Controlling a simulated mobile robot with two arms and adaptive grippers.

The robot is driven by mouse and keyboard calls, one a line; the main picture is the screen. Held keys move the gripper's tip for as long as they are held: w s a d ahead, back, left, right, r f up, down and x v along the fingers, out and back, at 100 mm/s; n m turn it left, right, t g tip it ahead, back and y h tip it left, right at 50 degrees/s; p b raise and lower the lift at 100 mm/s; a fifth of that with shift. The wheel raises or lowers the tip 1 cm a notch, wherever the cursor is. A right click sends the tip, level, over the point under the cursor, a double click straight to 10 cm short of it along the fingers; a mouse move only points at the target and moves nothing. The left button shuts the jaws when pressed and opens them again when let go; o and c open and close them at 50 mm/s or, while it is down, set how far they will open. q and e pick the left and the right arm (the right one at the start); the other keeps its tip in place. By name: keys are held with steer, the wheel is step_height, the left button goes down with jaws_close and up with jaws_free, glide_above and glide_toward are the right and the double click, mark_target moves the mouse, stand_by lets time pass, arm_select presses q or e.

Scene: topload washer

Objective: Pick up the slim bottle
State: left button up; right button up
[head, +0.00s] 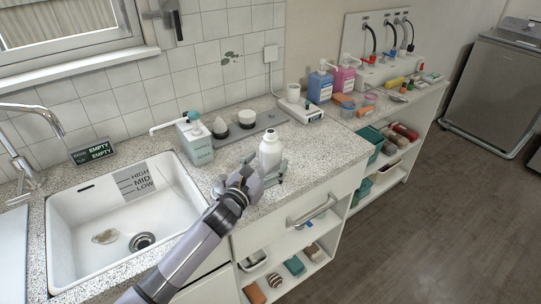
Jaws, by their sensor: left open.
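A slim white bottle (270,153) with a grey cap stands upright on the speckled counter, right of the sink. My left gripper (265,169) is open and reaches in from the front. Its fingers lie low on either side of the bottle, which appears to be between them. The bottle's base is hidden by the gripper, and I cannot tell whether a finger touches it. My right gripper is not in view.
A blue bottle (320,86) and a pink bottle (343,77) stand farther right. The sink (75,240) is at left. Counter right of the white bottle is clear.

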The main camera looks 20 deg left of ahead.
arm_select(q)
steer(key=shift+w+d, duration=0.15)
steer(key=shift+w, duration=0.6)
steer(key=shift+w+d, duration=0.1)
steer(key=shift+w, duration=0.6)
steer(key=shift+r, duration=0.1)
steer(key=c, duration=1.6)
